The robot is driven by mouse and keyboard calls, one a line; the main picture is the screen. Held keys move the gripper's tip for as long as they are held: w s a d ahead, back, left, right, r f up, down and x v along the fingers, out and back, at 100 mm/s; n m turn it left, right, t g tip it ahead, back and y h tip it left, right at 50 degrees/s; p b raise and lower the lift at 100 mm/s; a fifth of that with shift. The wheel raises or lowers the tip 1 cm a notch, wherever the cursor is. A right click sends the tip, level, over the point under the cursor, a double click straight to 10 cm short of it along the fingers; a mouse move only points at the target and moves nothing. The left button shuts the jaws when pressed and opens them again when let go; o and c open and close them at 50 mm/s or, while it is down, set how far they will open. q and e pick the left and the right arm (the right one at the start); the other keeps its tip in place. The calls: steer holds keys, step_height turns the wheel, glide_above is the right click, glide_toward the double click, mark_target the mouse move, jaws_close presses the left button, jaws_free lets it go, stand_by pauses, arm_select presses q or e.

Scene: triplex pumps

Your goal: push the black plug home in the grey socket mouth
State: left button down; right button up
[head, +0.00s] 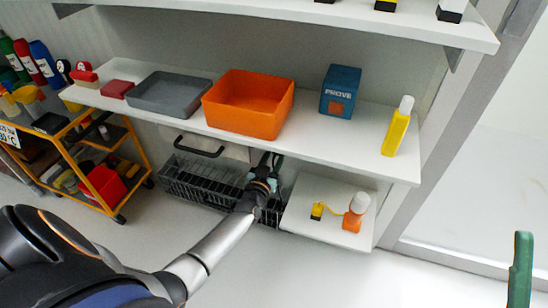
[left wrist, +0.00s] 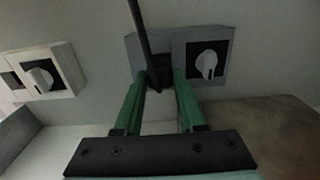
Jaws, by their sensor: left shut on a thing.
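My left gripper (head: 272,163) reaches under the long white shelf, where the plug and socket cannot be made out in the head view. In the left wrist view, the green fingers of my left gripper (left wrist: 160,78) are shut on the black plug (left wrist: 162,73). A black cable (left wrist: 139,35) rises from there to the top of the picture. The plug is in front of the grey socket housing (left wrist: 137,47). The fingers and plug hide the mouth, so I cannot tell how deep the plug sits. A green finger of my right gripper (head: 520,270) shows at the right edge.
White knobs on dark plates flank the socket, right (left wrist: 207,65) and left (left wrist: 40,80). Above my left arm, the shelf (head: 350,135) carries an orange bin (head: 248,105) and a grey tray (head: 172,93). A wire basket (head: 200,185) and a low white shelf (head: 320,222) lie close by.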

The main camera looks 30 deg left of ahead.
arm_select(q)
steer(key=shift+w, duration=0.3)
arm_select(e)
steer(key=shift+f, duration=0.15)
arm_select(q)
steer(key=shift+c, duration=2.1)
jaws_free()
steer(key=shift+a, duration=0.1)
steer(key=p+v, duration=0.4)
steer(key=v, duration=0.8)
steer(key=shift+s, duration=0.25)
arm_select(e)
steer(key=w+d+f+m+g+h, duration=0.1)
steer(key=w+f+m+h, duration=0.4)
steer(key=f+h, duration=0.1)
steer(key=shift+w+h, duration=0.35)
steer(key=shift+h, duration=0.35)
